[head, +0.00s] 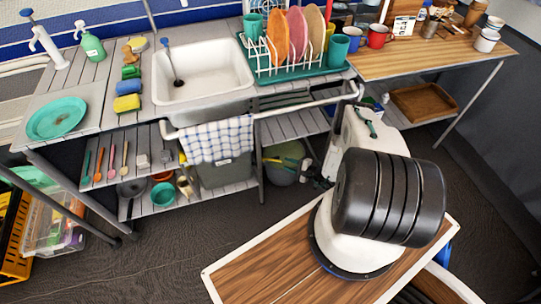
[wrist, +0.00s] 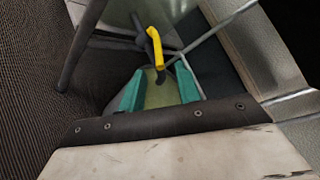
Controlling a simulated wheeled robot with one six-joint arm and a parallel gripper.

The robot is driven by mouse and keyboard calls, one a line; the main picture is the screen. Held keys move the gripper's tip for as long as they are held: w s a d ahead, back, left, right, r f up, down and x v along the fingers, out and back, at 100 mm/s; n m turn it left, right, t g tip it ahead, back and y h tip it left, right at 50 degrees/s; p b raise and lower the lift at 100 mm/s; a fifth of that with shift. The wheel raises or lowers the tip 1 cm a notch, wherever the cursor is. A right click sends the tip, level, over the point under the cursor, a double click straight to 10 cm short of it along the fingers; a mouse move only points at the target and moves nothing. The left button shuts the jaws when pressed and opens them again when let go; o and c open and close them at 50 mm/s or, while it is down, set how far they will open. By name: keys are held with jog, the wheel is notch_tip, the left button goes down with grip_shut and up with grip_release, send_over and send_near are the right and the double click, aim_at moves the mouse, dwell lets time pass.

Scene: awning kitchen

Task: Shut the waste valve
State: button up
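The waste valve shows in the wrist view as a yellow lever handle (wrist: 156,46) on a dark fitting, below a pale translucent container (wrist: 165,12). The lever runs lengthwise, from the fitting down toward my gripper. My gripper (wrist: 159,72) has two teal fingertips standing apart, with nothing held between them. The lever's near end lies beyond and roughly between the tips; I cannot tell whether it touches them. In the head view, a small yellow piece (head: 272,160) shows by a bucket under the counter; I cannot tell whether it is the lever.
A grey-green bucket (head: 284,174) stands on the floor under the counter. A checked towel (head: 218,138) hangs on the front rail (head: 262,114). The sink (head: 203,72) is above. In the wrist view, a dark leg (wrist: 82,45) stands left and a pale frame (wrist: 245,50) right.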

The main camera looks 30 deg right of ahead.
aim_at(279, 161)
jog(key=x, duration=0.8)
jog(key=shift+s+a, duration=0.1)
jog(key=shift+a, duration=0.05)
grip_shut()
